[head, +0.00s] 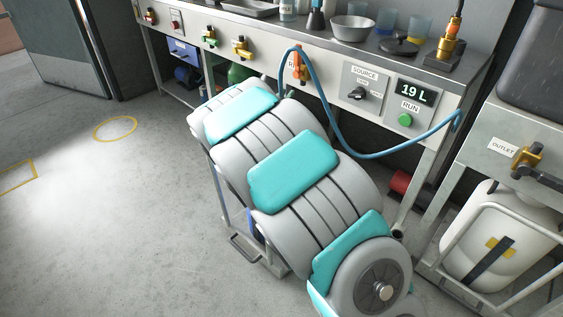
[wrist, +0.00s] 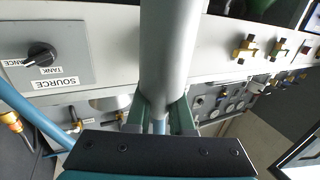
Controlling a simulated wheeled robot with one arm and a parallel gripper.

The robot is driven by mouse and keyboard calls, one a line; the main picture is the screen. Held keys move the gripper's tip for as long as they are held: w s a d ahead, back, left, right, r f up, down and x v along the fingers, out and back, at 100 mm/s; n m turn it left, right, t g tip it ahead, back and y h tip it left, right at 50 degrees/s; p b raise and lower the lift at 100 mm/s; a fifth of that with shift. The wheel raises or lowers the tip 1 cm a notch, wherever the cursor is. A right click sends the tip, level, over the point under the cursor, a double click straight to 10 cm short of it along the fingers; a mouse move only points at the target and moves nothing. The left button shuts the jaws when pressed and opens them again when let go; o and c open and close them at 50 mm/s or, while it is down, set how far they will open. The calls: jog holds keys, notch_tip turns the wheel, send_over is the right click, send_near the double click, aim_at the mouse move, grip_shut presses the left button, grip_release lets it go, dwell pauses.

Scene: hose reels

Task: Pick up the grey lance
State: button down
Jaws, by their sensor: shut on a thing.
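The grey lance (wrist: 171,50) is a smooth, thick grey tube in the wrist view. It runs from the top edge down to my gripper (wrist: 158,114). The two teal fingers are shut on it, one on each side. A bit of blue shows below it between the fingers. The far end of the lance is out of frame. In the head view my own grey and teal arm hides both the gripper and the lance.
A blue hose (head: 334,128) loops from the right of the bench front (head: 325,80) to behind my arm. The source knob (head: 357,93), green run button (head: 405,120) and "19 L" display (head: 415,92) are beside it. A white tank (head: 490,240) stands right. Floor at left is clear.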

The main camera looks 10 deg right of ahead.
notch_tip(320, 180, up, 45)
jog(key=p, duration=0.7)
dwell(2.0)
jog(key=shift+f, duration=0.15)
